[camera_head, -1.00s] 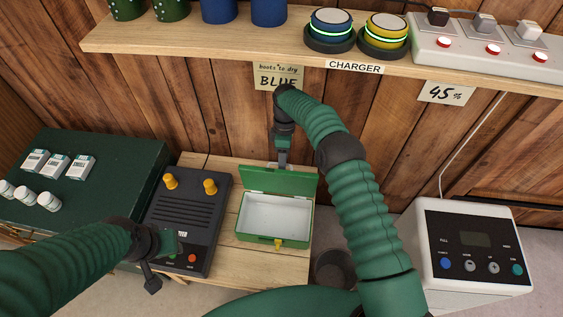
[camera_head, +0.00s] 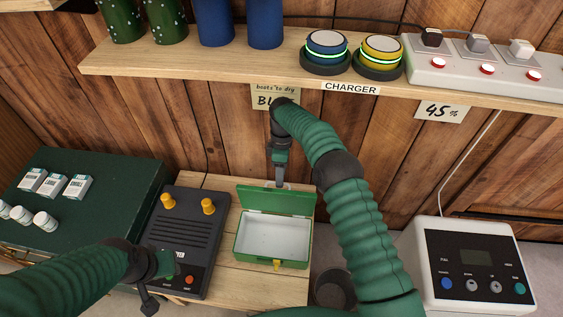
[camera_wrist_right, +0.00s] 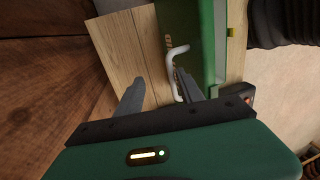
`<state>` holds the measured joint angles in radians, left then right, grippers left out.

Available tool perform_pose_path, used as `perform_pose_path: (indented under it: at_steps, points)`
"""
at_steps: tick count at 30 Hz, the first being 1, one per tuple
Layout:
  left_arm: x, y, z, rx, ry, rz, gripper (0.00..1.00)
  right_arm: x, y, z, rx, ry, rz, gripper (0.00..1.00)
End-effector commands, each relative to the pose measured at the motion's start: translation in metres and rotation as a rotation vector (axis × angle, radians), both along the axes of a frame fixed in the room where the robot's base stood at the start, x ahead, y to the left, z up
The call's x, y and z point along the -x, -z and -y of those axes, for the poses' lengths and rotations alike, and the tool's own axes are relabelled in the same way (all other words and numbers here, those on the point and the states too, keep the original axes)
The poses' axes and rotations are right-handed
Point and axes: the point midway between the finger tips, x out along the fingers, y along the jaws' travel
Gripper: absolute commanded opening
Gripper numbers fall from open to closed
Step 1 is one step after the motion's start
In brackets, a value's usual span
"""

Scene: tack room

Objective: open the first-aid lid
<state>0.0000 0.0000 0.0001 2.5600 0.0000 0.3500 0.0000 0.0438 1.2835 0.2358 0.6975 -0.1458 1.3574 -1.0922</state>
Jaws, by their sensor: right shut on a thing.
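The green first-aid box (camera_head: 262,260) stands open on the wooden bench, with a bare white inside and a yellow latch (camera_head: 276,265) at its front. Its green lid (camera_head: 265,199) is raised at the back. My right gripper (camera_head: 280,183) is behind the lid's top edge. In the right wrist view its fingers (camera_wrist_right: 158,92) straddle the lid edge area, shut on the white wire handle (camera_wrist_right: 170,58), though the exact contact is partly hidden. My left gripper (camera_head: 158,285) hangs over the front of the dark control unit; its fingertips are unclear.
The dark unit (camera_head: 187,232) with yellow knobs stands left of the box. A green chest (camera_head: 110,180) with small boxes and bottles is further left. A shelf (camera_head: 200,65) with chargers hangs above. A white device (camera_head: 425,235) stands at right, and a dark bin (camera_head: 335,290) is beside the bench.

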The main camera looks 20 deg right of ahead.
Motion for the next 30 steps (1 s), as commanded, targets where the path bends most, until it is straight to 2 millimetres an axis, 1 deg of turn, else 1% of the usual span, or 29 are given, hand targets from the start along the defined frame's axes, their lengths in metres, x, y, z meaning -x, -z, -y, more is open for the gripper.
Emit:
perform_pose_path:
  at_steps: [1,3,6,9,12,15,30]
  points:
    - [0.0,-0.004,0.0,0.0,0.0,0.0,0.36,-0.009,-0.021,0.004,0.005,0.004,0.024,0.31]
    - [0.0,-0.007,0.0,0.0,0.0,0.0,0.36,-0.012,-0.042,0.006,0.006,0.004,0.023,0.31]
    - [0.0,-0.013,0.0,0.0,0.0,0.0,0.36,-0.016,-0.069,0.007,0.005,0.003,0.019,0.31]
    - [0.0,-0.025,0.0,0.0,0.0,0.0,0.36,-0.018,-0.084,0.008,0.005,0.002,0.012,0.31]
    - [0.0,-0.03,0.0,0.0,0.0,0.0,0.36,-0.019,-0.092,0.008,0.005,0.002,0.011,0.31]
    - [0.0,-0.031,0.0,0.0,0.0,0.0,0.36,-0.019,-0.095,0.009,0.005,0.002,0.009,0.31]
    - [0.0,-0.03,0.0,0.0,0.0,0.0,0.36,-0.019,-0.095,0.009,0.004,0.001,0.007,0.31]
